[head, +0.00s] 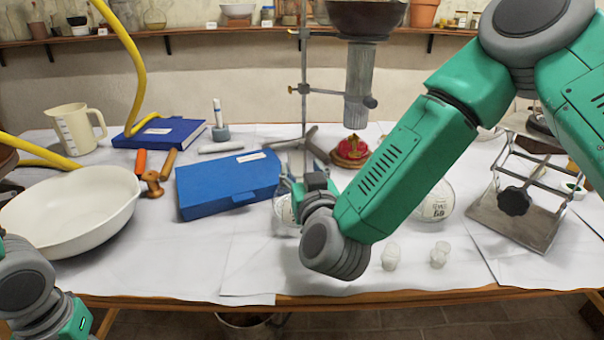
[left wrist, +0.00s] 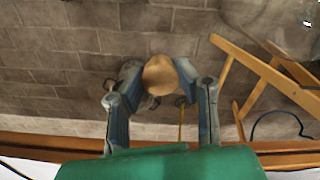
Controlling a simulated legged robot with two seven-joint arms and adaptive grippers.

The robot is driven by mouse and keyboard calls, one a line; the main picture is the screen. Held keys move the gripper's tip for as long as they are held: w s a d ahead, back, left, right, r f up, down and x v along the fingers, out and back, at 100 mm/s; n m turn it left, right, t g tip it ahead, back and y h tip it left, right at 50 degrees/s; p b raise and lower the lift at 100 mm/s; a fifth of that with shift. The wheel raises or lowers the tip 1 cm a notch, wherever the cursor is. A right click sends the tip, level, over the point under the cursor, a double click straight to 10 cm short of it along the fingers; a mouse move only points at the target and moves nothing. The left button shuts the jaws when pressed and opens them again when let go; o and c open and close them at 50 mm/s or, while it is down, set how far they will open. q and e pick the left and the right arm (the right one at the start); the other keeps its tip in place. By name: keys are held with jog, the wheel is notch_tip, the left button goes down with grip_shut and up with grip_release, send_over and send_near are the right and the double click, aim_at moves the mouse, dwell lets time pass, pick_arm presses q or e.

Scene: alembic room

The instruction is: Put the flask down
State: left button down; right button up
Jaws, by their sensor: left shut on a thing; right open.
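My right gripper (head: 291,188) is open over the middle of the table, beside the blue case. A clear round glass flask (head: 283,209) shows partly behind it; whether they touch I cannot tell. A second round flask (head: 437,202) with dark lettering stands on the table, partly hidden by my right forearm. In the left wrist view my left gripper (left wrist: 160,92) is shut on a tan, rounded object (left wrist: 160,75), held above the floor in front of the table edge. In the head view only part of my left arm shows at the lower left.
A white basin (head: 70,212) stands at the left and a blue case (head: 228,184) near the middle. Two small glass pieces (head: 390,257) (head: 439,256) lie near the front edge. A metal stand (head: 304,90) rises behind; a lab jack (head: 515,205) is right. The front-left paper is clear.

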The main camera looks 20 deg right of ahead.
pick_arm(q)
jog(key=shift+a+r+p, duration=0.25)
jog(key=shift+r+p, duration=0.45)
jog(key=shift+p, duration=0.05)
pick_arm(e)
jog(key=s+a, duration=0.1)
jog(key=s, duration=1.1)
jog(key=shift+a+r, duration=0.2)
jog(key=shift+a, duration=0.05)
pick_arm(q)
notch_tip(320, 180, up, 4)
jog(key=p, duration=0.4)
jog(key=shift+r+p, duration=0.1)
jog(key=shift+p, duration=0.25)
pick_arm(e)
notch_tip(320, 180, up, 4)
jog(key=shift+r, duration=0.25)
